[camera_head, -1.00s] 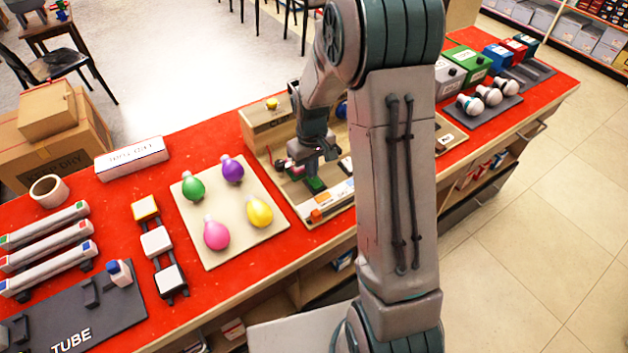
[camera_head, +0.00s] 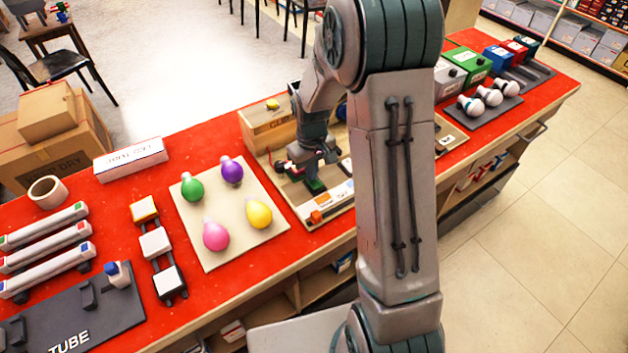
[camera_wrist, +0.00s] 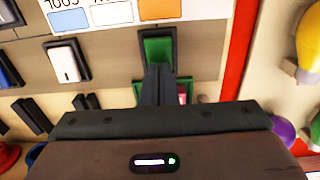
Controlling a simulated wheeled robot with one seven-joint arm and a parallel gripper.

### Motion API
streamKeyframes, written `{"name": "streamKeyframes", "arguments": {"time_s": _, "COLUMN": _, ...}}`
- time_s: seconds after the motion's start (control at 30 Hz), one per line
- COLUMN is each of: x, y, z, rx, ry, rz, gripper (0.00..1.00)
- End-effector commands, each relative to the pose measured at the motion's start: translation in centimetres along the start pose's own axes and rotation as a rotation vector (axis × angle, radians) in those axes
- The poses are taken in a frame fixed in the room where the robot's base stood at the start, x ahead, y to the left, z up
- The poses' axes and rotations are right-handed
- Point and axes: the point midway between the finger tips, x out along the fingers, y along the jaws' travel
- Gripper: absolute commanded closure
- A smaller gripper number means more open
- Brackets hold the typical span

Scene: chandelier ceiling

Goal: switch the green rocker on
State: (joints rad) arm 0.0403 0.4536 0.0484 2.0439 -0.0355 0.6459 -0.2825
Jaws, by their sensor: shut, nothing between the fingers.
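The green rocker (camera_wrist: 158,50) sits in a dark frame on the beige switch board. In the wrist view my shut, empty gripper (camera_wrist: 158,72) has its fingertips at the rocker's near edge and covers its lower part. I cannot tell whether the tips touch it or which way it is tilted. In the head view the green rocker (camera_head: 315,187) shows just below my gripper (camera_head: 322,160), partly hidden by it. An orange tile (camera_wrist: 160,9) on a printed strip lies beyond the rocker.
A white rocker (camera_wrist: 66,63) is left of the green one on the same board. A tan board with coloured bulbs (camera_head: 190,240) lies to the left on the red counter (camera_head: 110,215). A wooden box (camera_head: 268,122) stands behind the switch board.

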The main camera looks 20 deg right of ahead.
Motion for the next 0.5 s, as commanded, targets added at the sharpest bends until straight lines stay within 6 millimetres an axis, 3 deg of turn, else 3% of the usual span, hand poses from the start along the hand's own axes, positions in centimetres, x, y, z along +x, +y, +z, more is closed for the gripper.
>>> {"name": "streamKeyframes", "arguments": {"time_s": 0.5, "x": -4.5, "y": 0.0, "z": 0.0, "rx": 0.0, "ry": 0.002, "rz": 0.0, "gripper": 1.0}}
